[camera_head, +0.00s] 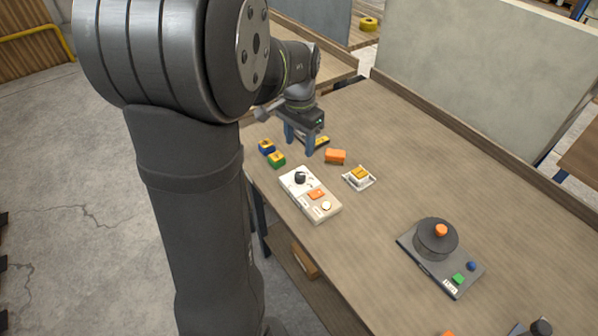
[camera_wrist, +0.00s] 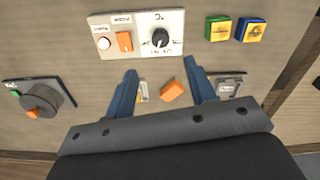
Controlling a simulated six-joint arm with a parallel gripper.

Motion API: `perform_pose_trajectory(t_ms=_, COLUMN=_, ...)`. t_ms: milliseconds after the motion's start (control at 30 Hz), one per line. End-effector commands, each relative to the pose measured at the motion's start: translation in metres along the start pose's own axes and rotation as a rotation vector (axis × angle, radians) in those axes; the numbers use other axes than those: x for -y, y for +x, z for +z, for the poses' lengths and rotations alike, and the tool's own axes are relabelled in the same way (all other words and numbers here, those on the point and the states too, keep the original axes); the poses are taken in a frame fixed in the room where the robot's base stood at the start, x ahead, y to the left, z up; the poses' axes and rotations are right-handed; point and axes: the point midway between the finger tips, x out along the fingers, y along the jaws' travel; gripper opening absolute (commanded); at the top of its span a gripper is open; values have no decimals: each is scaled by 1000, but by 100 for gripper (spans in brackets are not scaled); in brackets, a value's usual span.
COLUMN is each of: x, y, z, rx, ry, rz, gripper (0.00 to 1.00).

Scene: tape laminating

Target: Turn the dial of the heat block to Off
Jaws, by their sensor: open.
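The heat block (camera_head: 311,195) is a pale box on the workbench with a black dial, an orange switch and a round white button on its top. The black dial (camera_head: 300,177) sits at the box's far end. In the wrist view the dial (camera_wrist: 160,38) is at the top centre, with small printed marks around it that are too small to read. My gripper (camera_head: 309,150) is beyond the heat block, over the far part of the bench. In the wrist view my gripper (camera_wrist: 158,70) has its two blue fingers spread, with nothing between the tips. The dial lies beyond the fingertips, apart from them.
A blue block (camera_head: 266,147) and a green block (camera_head: 277,160), both with yellow tops, stand left of my gripper. An orange block (camera_head: 335,156) and a white tray (camera_head: 359,179) lie to the right. A dark round device (camera_head: 436,243) stands nearer. Bench between is clear.

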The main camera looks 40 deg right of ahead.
Motion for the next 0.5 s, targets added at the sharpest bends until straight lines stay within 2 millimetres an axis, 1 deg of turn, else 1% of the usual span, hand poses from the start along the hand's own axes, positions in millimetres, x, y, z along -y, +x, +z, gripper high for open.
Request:
perform_pose_trajectory(t_ms=33, x=0, y=13, z=0, rx=4, ry=0, rz=3, gripper=50)
perform_pose_trajectory(t_ms=300, x=0, y=71, z=0, rx=3, ry=0, rz=3, gripper=50)
perform_pose_trajectory(t_ms=400, x=-1, y=89, z=0, rx=2, ry=0, rz=2, gripper=50)
perform_pose_trajectory(t_ms=500, x=0, y=103, z=0, rx=1, ry=1, rz=2, gripper=50)
